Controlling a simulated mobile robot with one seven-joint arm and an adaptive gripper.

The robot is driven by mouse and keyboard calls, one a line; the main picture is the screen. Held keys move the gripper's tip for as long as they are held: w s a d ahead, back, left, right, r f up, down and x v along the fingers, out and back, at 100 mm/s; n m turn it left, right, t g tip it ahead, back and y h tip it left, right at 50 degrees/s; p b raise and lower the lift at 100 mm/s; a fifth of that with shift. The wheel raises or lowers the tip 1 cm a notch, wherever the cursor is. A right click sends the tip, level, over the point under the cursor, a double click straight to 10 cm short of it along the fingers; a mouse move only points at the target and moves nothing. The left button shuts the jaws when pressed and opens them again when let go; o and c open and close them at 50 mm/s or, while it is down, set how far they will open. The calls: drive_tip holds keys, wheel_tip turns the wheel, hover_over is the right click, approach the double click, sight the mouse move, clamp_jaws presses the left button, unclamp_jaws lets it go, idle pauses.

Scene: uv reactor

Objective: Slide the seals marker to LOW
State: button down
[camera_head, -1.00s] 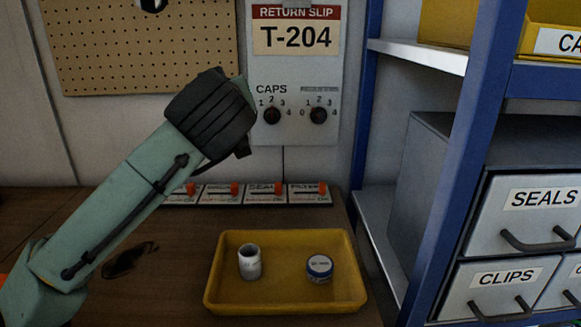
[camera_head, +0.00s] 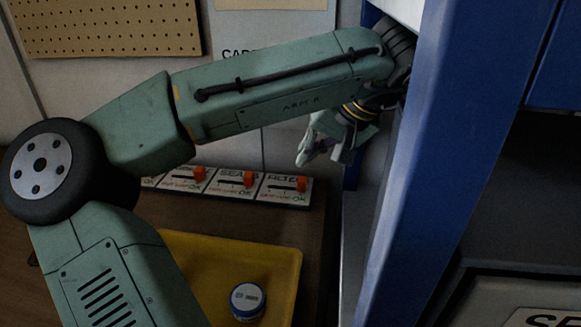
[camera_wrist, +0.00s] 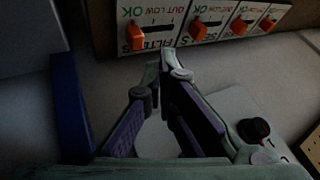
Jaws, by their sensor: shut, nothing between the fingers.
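The seals marker (camera_head: 249,180) is an orange-red slider on a small white panel (camera_head: 226,184) labelled SEALS, at the back of the bench. It stands at the right end of its slot, by OK. In the wrist view the seals marker (camera_wrist: 198,30) appears upside down, at the OK end, second from left.
Similar markers flank it: the filters marker (camera_head: 302,184) on the right, another (camera_head: 199,174) on the left. A blue shelf post (camera_head: 425,170) stands close on the right. My forearm covers the dial board.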

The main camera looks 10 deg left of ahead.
sight(279, 182)
drive_tip(key=p+x, duration=0.1)
drive_tip(key=x, duration=0.9)
drive_tip(key=shift+f, duration=0.1)
drive_tip(key=a+p, duration=0.1)
drive_tip(key=a, duration=0.1)
drive_tip(key=shift+a, duration=1)
drive_tip(key=shift+a, duration=0.1)
